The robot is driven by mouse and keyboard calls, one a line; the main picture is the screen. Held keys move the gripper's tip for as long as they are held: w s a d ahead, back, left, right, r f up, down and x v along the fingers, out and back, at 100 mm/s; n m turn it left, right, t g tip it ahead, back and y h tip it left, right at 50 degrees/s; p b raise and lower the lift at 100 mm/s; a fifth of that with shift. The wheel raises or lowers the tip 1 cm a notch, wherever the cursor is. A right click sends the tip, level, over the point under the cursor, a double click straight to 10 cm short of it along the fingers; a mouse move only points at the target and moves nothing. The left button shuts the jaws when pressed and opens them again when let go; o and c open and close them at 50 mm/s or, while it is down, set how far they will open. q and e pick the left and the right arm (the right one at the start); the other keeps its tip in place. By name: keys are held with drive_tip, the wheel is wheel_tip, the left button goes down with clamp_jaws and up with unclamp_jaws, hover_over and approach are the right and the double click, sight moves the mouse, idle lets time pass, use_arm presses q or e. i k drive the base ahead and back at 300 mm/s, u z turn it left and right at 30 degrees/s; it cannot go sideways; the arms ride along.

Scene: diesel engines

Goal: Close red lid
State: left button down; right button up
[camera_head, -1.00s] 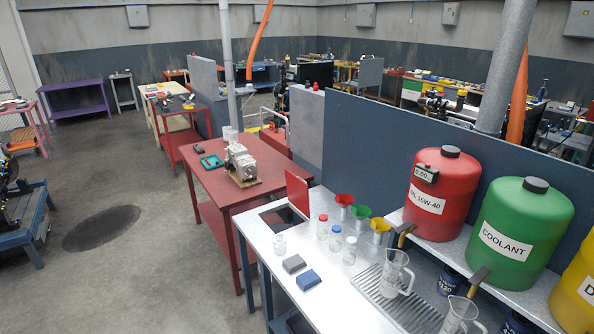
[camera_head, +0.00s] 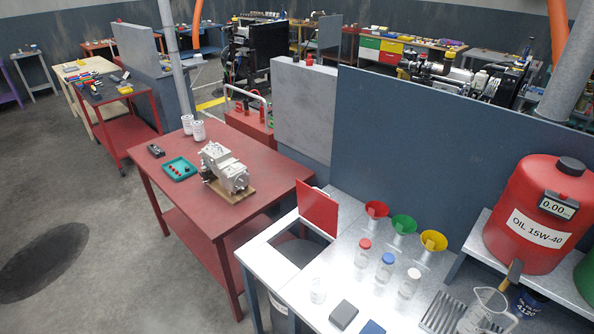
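The red lid (camera_head: 317,209) stands open and upright, a little tilted, at the back right edge of a dark square opening (camera_head: 298,248) in the light metal workbench (camera_head: 262,253). The opening is uncovered, and part of a dark bin (camera_head: 278,306) shows below the bench top. Neither of my grippers is in the head view.
Behind the lid is a red table (camera_head: 265,180) with a metal engine part (camera_head: 225,167) and a teal tray (camera_head: 179,169). Right of the lid stand funnels (camera_head: 404,224) and several jars (camera_head: 385,268). A red oil tank (camera_head: 530,213) stands at right. Floor at left is clear.

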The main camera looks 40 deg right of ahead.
sight(314, 205)
drive_tip(key=i, duration=1.3)
drive_tip(key=z, duration=3.5)
